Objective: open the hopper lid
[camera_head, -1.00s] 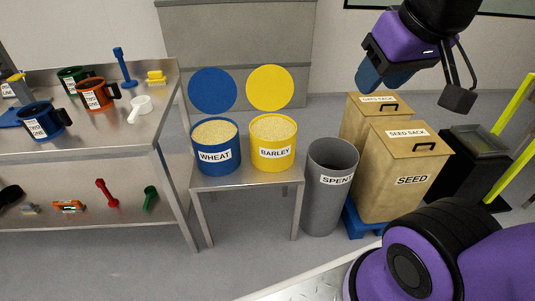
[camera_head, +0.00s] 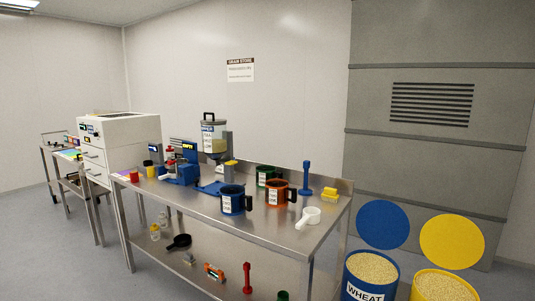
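The hopper (camera_head: 214,146) stands on the far part of the steel bench in the head view. It is a see-through container with a white label and pale contents. Its lid (camera_head: 208,121) is dark, has a black handle on top and sits on the hopper, looking closed. My gripper and arm are not in this view.
The steel bench (camera_head: 270,228) holds a blue machine (camera_head: 183,172), blue (camera_head: 232,200), orange (camera_head: 277,193) and green mugs, and a white scoop (camera_head: 309,216). The wheat bin (camera_head: 370,278) and barley bin (camera_head: 443,286) stand right of it. Floor shows at lower left.

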